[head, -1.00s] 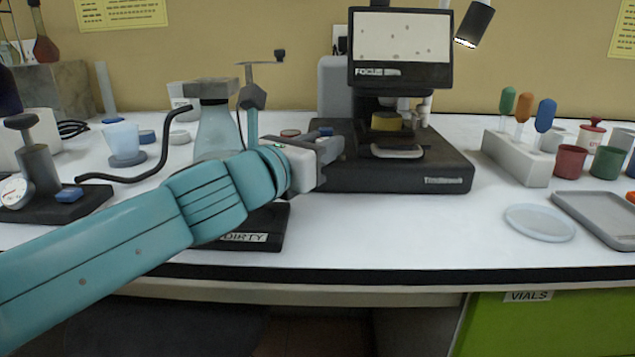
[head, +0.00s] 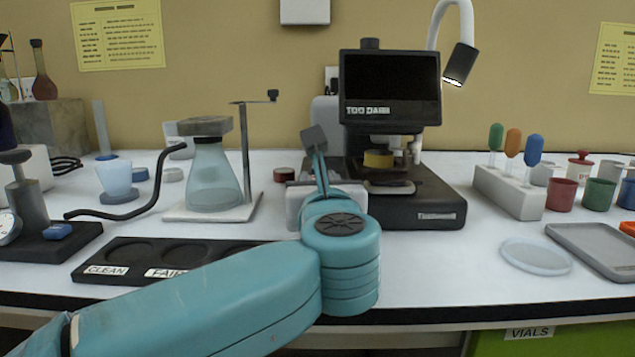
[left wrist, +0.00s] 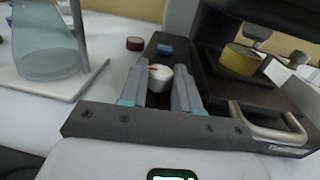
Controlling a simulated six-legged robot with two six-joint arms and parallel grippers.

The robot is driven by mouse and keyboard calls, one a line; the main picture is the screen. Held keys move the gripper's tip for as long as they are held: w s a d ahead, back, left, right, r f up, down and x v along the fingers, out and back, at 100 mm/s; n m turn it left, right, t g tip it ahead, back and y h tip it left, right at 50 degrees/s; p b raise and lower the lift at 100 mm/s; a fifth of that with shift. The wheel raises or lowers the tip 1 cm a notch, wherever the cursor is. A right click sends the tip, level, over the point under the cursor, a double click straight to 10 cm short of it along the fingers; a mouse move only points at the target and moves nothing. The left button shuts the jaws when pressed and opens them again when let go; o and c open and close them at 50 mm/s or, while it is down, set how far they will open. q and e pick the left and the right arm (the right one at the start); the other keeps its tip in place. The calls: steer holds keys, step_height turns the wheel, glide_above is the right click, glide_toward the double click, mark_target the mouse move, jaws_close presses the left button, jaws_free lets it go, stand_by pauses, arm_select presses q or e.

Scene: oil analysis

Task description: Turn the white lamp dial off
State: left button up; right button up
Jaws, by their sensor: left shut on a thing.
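The white dial (left wrist: 160,77), with a red mark on top, sits on the dark base of the microscope (head: 430,200) in the left wrist view. My left gripper (left wrist: 161,92) has one finger on each side of the dial and is shut on it. In the head view the dial is hidden behind my left arm and gripper. The lamp (head: 461,62) has a white curved neck and a dark head with a pale tip. The microscope screen (head: 391,85) is black, with a label that seems to read "TOO DARK". My right gripper is in neither view.
A blue block (left wrist: 165,49) and a red-topped round piece (left wrist: 135,43) lie just beyond the dial. A glass flask (head: 214,178) on a white stand is to the left. A black labelled tray (head: 120,272) lies in front.

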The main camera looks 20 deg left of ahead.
arm_select(q)
steer(key=shift+r, duration=0.1)
stand_by(0.4)
steer(key=o, duration=1.1)
steer(key=shift+c, duration=0.2)
